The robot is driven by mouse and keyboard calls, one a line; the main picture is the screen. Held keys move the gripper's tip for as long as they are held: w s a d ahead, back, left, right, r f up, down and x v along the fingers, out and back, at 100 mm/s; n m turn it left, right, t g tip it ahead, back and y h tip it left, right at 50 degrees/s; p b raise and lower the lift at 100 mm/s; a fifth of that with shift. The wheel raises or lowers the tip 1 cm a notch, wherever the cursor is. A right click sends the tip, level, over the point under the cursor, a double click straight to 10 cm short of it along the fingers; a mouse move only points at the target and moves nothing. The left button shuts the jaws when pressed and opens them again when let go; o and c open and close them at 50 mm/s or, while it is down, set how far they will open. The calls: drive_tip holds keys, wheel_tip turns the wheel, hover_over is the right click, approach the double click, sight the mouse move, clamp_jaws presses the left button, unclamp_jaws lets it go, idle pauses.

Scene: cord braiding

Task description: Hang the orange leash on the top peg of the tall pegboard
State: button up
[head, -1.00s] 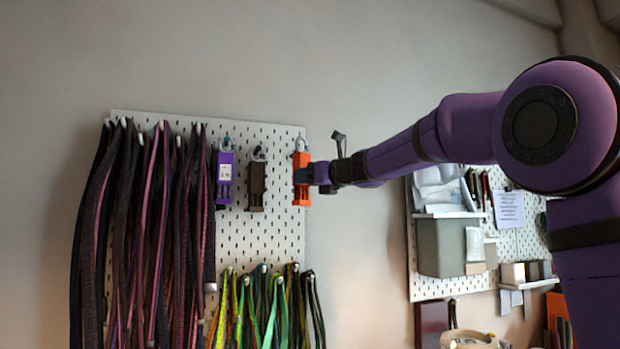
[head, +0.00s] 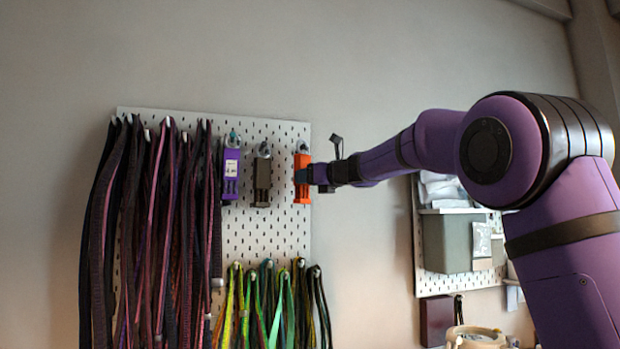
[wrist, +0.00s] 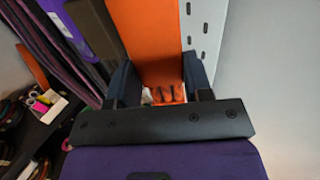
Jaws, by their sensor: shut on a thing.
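The orange leash (head: 303,190) is a blocky orange piece with a pale loop at its top, upright at the right edge of the tall pegboard (head: 270,225). The loop is at the height of the top row of pegs; I cannot tell whether it is around a peg. My gripper (head: 306,176) comes from the right and is shut on the orange leash at mid-height. In the wrist view the orange leash (wrist: 148,35) stands between the two dark fingers, and its upper end is cut off.
A purple leash (head: 231,178) and a brown one (head: 262,182) hang just left of the orange one. Long dark straps (head: 150,230) fill the board's left side. Green and yellow straps (head: 270,305) hang below. A second board with a grey bin (head: 447,243) stands at right.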

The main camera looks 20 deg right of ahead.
drive_tip(key=shift+w+f, duration=0.2)
drive_tip(key=shift+w, duration=0.35)
drive_tip(key=shift+w+f, duration=0.15)
drive_tip(key=shift+w, duration=0.4)
drive_tip(key=o, duration=1.1)
